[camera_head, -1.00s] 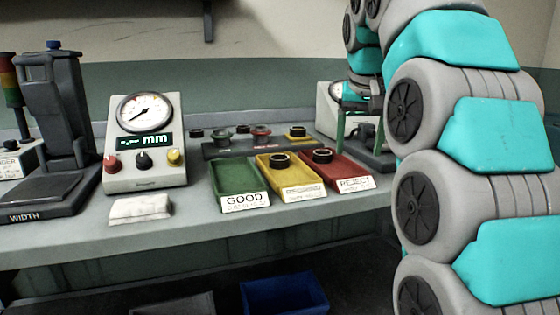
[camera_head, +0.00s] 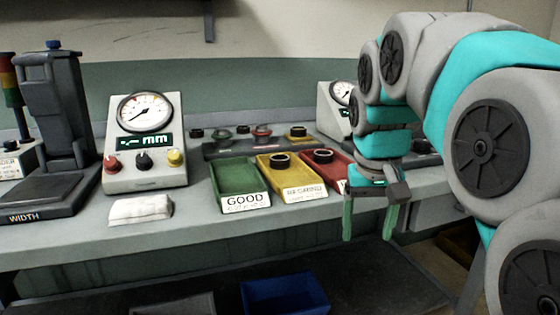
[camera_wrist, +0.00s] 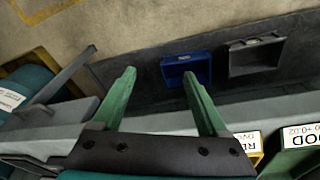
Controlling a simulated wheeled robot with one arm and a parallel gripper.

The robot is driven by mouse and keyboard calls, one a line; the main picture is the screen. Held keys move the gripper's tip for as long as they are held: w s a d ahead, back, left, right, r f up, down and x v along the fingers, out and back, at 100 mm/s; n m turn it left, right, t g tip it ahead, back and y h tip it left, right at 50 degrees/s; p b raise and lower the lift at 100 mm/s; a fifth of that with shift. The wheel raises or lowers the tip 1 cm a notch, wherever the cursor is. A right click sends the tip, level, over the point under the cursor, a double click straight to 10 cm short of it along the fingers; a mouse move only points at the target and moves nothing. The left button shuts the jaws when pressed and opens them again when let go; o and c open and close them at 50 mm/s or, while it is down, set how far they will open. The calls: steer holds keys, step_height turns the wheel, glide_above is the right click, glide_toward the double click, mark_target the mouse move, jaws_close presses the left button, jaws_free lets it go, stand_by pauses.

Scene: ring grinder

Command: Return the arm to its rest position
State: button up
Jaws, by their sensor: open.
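My gripper (camera_head: 369,222) is open and empty in the head view. Its two green fingers point down in front of the bench's front edge, at the right of the trays. In the wrist view my gripper (camera_wrist: 158,95) shows both fingers spread apart with nothing between them. My grey and turquoise arm fills the right side of the head view, bent, and hides part of the bench there.
The bench (camera_head: 90,237) holds a green GOOD tray (camera_head: 238,178), a yellow tray (camera_head: 297,189) and a red tray (camera_head: 325,171); rings lie in the yellow and red ones. A gauge (camera_head: 145,140) and a white cloth (camera_head: 140,210) stand left. A blue bin (camera_head: 285,296) is below.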

steer(key=s+f+g, duration=0.3)
steer(key=s+f, duration=1.8)
steer(key=s, duration=0.3)
steer(key=shift+s+a+f+n+g+y, duration=0.2)
steer(key=shift+s+f+n+g+y, duration=0.05)
steer(key=shift+s+n+g+y, duration=0.05)
